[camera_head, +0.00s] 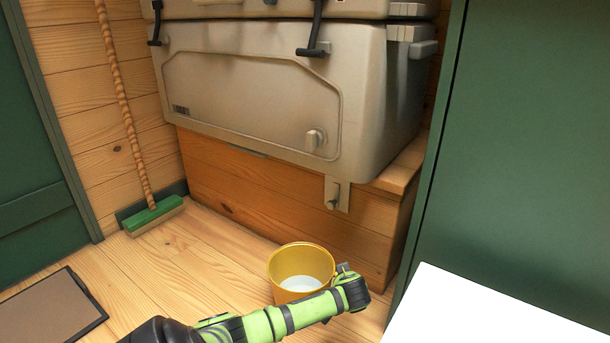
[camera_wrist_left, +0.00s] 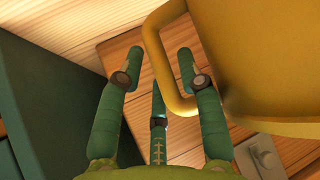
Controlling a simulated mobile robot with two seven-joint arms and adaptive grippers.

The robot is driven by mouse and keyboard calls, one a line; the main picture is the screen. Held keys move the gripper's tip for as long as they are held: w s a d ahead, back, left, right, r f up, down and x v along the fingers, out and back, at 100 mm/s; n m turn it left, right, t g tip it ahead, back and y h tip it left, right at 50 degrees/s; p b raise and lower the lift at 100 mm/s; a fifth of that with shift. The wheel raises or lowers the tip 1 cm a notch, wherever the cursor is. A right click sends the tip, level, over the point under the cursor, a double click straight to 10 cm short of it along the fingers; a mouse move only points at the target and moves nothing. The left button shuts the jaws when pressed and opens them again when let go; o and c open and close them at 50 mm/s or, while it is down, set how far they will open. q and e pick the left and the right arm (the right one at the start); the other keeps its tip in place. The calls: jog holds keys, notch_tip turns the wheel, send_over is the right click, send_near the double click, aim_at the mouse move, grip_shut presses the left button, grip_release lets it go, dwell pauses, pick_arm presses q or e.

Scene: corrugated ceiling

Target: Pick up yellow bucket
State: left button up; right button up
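The yellow bucket (camera_head: 273,268) stands upright on the wooden floor in the head view, with a pale whitish inside. My left arm reaches across in front of it. My left gripper (camera_head: 352,285) is at the bucket's right side. In the left wrist view, the bucket's wall (camera_wrist_left: 270,60) fills the upper right, and its looped handle (camera_wrist_left: 152,52) lies between the fingers of my open left gripper (camera_wrist_left: 160,60). One fingertip appears within the loop and the other outside it. I see no clear contact. My right gripper is not in view.
A large beige cooler (camera_head: 250,95) rests on a wooden box (camera_head: 240,190) behind the bucket. A green-headed broom (camera_head: 153,214) leans at the left wall. A framed mat (camera_head: 50,310) lies lower left. A green panel (camera_head: 530,150) and white surface (camera_head: 480,315) bound the right.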

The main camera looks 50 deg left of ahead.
pick_arm(q)
jog(key=shift+w+a, duration=0.1)
grip_shut()
jog(key=shift+a+r, duration=0.1)
jog(key=shift+r, duration=0.15)
